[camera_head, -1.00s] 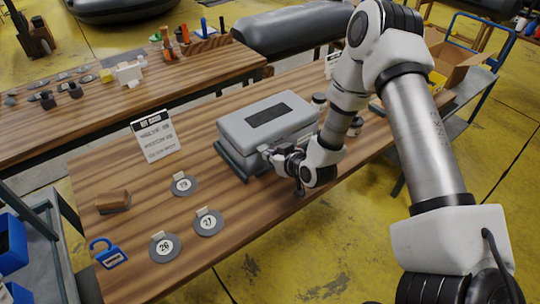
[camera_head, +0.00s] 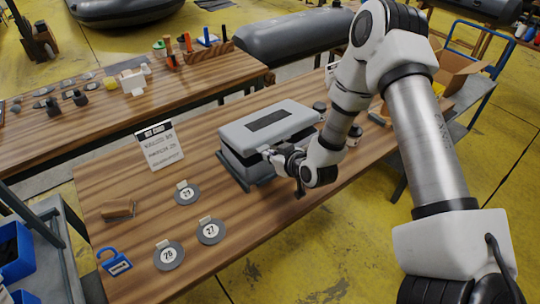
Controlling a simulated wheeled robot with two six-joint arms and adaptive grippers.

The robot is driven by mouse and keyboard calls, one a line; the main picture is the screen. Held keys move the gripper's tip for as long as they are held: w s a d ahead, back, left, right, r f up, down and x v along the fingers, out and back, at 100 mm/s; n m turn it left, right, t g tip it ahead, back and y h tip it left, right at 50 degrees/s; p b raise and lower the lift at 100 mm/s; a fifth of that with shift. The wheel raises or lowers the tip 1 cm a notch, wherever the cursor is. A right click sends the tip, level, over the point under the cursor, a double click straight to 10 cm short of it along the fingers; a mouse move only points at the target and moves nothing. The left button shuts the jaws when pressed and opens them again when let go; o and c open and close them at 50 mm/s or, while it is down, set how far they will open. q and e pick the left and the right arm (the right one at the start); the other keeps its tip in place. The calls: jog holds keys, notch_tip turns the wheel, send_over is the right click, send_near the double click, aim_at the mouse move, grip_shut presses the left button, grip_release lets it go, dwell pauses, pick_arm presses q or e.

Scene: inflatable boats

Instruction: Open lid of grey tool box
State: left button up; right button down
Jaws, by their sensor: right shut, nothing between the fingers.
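The grey tool box (camera_head: 238,136) sits on the wooden table, with a dark panel on top of its lid (camera_head: 290,110). The lid is slightly raised, with a dark gap under its front left edge. The box rests on a dark grey base (camera_head: 236,172). My right gripper (camera_head: 270,154) is shut and empty at the front edge of the box, close under the lid's rim. Whether it touches the lid is hard to tell. My left gripper is not in view.
Several numbered round tags, such as tag 27 (camera_head: 211,231), lie at the front left. A printed card (camera_head: 161,147), a brown block (camera_head: 118,209) and a blue padlock (camera_head: 114,262) are also on the table. Small dark jars stand right of the box.

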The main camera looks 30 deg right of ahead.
aim_at(260, 142)
jog(key=shift+w+r+p, duration=0.25)
jog(key=shift+r+p, duration=0.4)
jog(key=shift+r, duration=0.25)
jog(key=shift+w+r+p, duration=0.25)
jog(key=shift+r+p, duration=0.35)
jog(key=shift+r, duration=0.3)
jog(key=shift+w+r, duration=0.1)
jog(key=shift+w+a+r+p, duration=0.1)
jog(key=shift+w+r+p, duration=0.3)
jog(key=shift+r, duration=0.25)
jog(key=shift+w+r+p, duration=0.25)
jog(key=shift+r+p, duration=0.2)
jog(key=shift+r, duration=0.2)
jog(key=shift+w+r, duration=0.2)
jog(key=shift+r, duration=0.1)
jog(key=shift+w+a+r+p, duration=0.15)
jog(key=shift+w+r+p, duration=0.75)
jog(key=shift+w+r, duration=0.45)
jog(key=shift+s+r, duration=0.1)
